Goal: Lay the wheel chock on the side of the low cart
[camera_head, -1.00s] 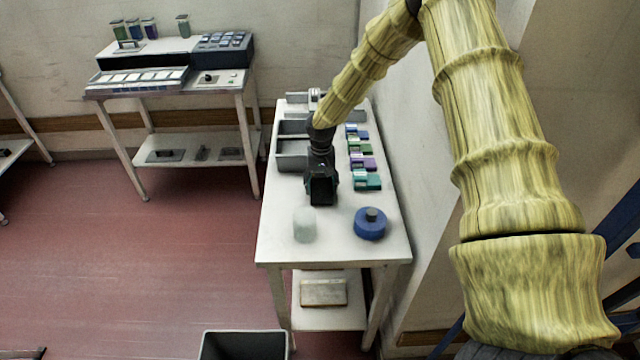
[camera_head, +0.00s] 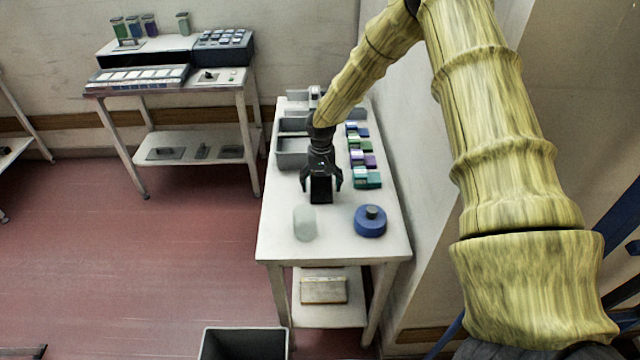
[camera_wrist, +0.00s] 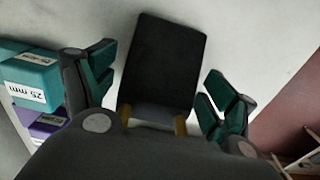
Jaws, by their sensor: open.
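A black block with small yellow marks at its near end, which looks like the wheel chock (camera_wrist: 165,62), is between my open fingers in the wrist view. In the head view the chock (camera_head: 321,190) is on or just above the white table, under my gripper (camera_head: 321,182). In the wrist view my gripper (camera_wrist: 160,95) has green-padded fingers spread to either side of the block, with a gap visible at each side. Whether the block touches the tabletop is hard to tell. I cannot identify a low cart in these views.
On the white table (camera_head: 275,232) are a pale cylinder (camera_head: 304,224), a blue round object (camera_head: 370,221), grey trays (camera_head: 292,152) and coloured boxes (camera_head: 367,178). A grey bin (camera_head: 243,330) stands on the floor in front. Another bench (camera_head: 165,85) is at the back left. A wall borders the table's right.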

